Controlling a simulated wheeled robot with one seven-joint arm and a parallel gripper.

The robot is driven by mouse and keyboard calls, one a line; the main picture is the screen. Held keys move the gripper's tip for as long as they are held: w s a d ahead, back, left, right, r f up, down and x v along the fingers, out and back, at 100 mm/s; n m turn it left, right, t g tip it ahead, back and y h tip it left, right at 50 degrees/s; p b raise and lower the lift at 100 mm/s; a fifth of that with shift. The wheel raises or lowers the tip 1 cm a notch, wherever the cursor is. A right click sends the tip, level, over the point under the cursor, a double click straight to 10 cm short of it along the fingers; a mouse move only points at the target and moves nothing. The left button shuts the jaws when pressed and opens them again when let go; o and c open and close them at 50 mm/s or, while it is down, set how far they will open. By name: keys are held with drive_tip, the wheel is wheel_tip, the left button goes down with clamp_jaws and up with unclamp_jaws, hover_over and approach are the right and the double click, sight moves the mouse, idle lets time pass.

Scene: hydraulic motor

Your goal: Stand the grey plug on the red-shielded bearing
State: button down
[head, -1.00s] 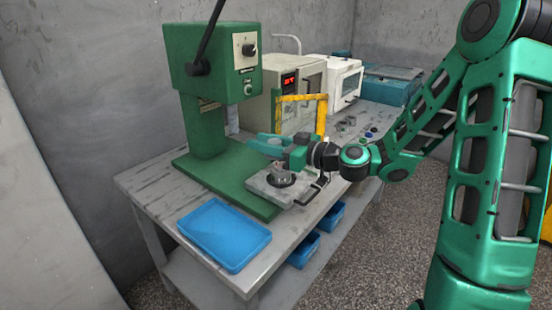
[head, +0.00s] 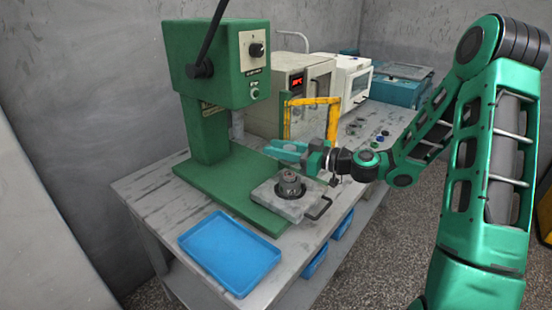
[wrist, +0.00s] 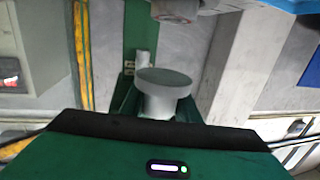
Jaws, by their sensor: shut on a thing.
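My gripper (head: 278,148) is raised above the bench beside the green press, pointing left. In the wrist view the jaws (wrist: 150,105) are shut on the grey plug (wrist: 165,80), which shows a broad round disc on a narrower stem. In the head view the plug cannot be made out. A grey cylindrical part with a dark ring around its base (head: 289,184) stands on a flat fixture plate (head: 312,205), below my gripper. A rounded part with a reddish end (wrist: 175,10) is cut off at the top of the wrist view. I cannot tell for certain which part is the red-shielded bearing.
The green press (head: 212,70) stands at the left, its base reaching beside the plate. An empty blue tray (head: 228,252) lies in front. A yellow frame (head: 287,118) and white machines (head: 350,85) stand behind. Several small parts (head: 378,137) lie on the bench at right.

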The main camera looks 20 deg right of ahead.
drive_tip(key=shift+w+f, duration=0.1)
drive_tip(key=shift+f, duration=1.9)
drive_tip(key=shift+f, duration=0.4)
drive_tip(key=c, duration=1.4)
unclamp_jaws()
drive_tip(key=shift+o, duration=0.2)
drive_tip(key=shift+r, duration=0.1)
drive_tip(key=v, duration=1.2)
drive_tip(key=shift+r, duration=0.3)
